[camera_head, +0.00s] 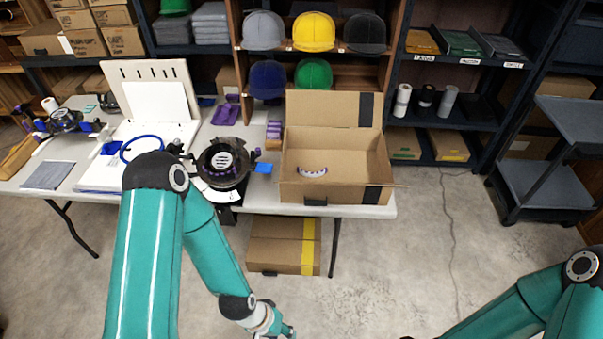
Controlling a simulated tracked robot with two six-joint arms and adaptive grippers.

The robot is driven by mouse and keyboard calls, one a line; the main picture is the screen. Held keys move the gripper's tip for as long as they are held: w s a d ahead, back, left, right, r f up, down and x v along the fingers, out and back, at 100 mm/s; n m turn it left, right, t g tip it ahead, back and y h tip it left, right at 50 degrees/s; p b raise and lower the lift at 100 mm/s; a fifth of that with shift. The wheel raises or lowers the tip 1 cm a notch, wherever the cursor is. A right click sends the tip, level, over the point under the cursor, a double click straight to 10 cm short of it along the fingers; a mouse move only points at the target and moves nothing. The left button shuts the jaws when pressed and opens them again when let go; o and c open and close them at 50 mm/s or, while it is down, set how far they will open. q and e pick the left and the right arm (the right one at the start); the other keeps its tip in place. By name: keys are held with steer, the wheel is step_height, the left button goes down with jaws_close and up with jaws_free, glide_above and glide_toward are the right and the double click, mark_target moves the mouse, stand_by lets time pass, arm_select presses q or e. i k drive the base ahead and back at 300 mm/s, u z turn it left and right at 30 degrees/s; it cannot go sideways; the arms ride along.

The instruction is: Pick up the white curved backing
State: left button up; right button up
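A small white curved piece (312,172) with dark purple marks along it lies in the open cardboard box (288,192) on the table; it looks like the curved backing. My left arm reaches down to the bottom edge of the view. Its gripper (284,331) is low in front of the table, well short of the box, and mostly cut off by the frame, so its fingers cannot be made out. My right arm comes in at the lower right; its gripper is outside the view.
The white table (385,211) also holds a round black device (222,163), a white panel stand (150,90) and a blue cable loop (140,147). A grey cart (545,185) is at right. Floor right of the table is clear.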

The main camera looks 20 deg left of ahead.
mark_target(312, 175)
steer(key=u, duration=0.4)
steer(key=i, duration=1.1)
